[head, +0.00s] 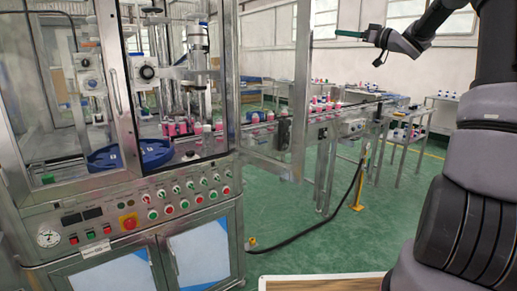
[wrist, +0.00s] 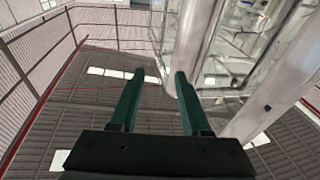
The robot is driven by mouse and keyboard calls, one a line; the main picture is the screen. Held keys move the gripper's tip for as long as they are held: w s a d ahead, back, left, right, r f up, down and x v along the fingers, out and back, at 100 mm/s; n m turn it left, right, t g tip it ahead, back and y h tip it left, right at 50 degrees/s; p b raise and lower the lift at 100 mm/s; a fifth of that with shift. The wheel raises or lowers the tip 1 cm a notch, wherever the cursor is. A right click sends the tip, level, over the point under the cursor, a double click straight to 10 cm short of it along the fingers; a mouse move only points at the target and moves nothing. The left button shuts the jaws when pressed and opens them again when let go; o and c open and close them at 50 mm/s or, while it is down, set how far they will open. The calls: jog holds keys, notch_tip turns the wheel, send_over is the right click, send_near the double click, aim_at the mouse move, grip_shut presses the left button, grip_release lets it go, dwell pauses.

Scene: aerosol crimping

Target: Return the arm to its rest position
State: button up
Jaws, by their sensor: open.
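My gripper (head: 350,34) is raised at the top right of the head view, high above the floor and apart from the conveyor and tables. Its green fingers point to the left there. In the wrist view my gripper (wrist: 155,82) shows two green fingers spread apart with nothing between them. The wrist view looks up toward the ceiling (wrist: 85,105), with a metal post (wrist: 198,35) of the machine frame behind the fingers.
The crimping machine (head: 130,195) with its glass doors and buttons fills the left. A conveyor (head: 315,117) carrying pink cans runs right from it. A black cable (head: 330,222) lies on the green floor (head: 285,205). A wooden surface (head: 320,284) is at the bottom.

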notch_tip(320, 180, up, 4)
jog(key=s+a+m+t+h, duration=0.2)
jog(key=m+t+h, duration=0.2)
jog(key=m+h, duration=0.15)
jog(key=s+d+f+m+g+h, duration=0.1)
jog(key=s+d+f+m+h, duration=0.15)
jog(key=s+h, duration=0.35)
jog(key=s+d+f+m+g+h, duration=0.1)
jog(key=s+f+m+g+h, duration=0.1)
jog(key=s+m+h, duration=0.45)
jog(key=s+a+f+g+y, duration=0.2)
jog(key=s+f, duration=0.3)
jog(key=s, duration=0.4)
jog(key=s+a+f+g+y, duration=0.2)
jog(key=s+f, duration=0.3)
jog(key=s, duration=0.5)
jog(key=s+a+f+g+y, duration=0.1)
jog(key=s+a+f+g, duration=0.2)
jog(key=s, duration=0.6)
notch_tip(320, 180, down, 3)
jog(key=shift+s+a+r+g+y, duration=0.15)
jog(key=shift+a+g+y, duration=0.15)
jog(key=shift+a+y, duration=0.15)
jog(key=shift+a+n, duration=0.15)
jog(key=shift+n, duration=0.2)
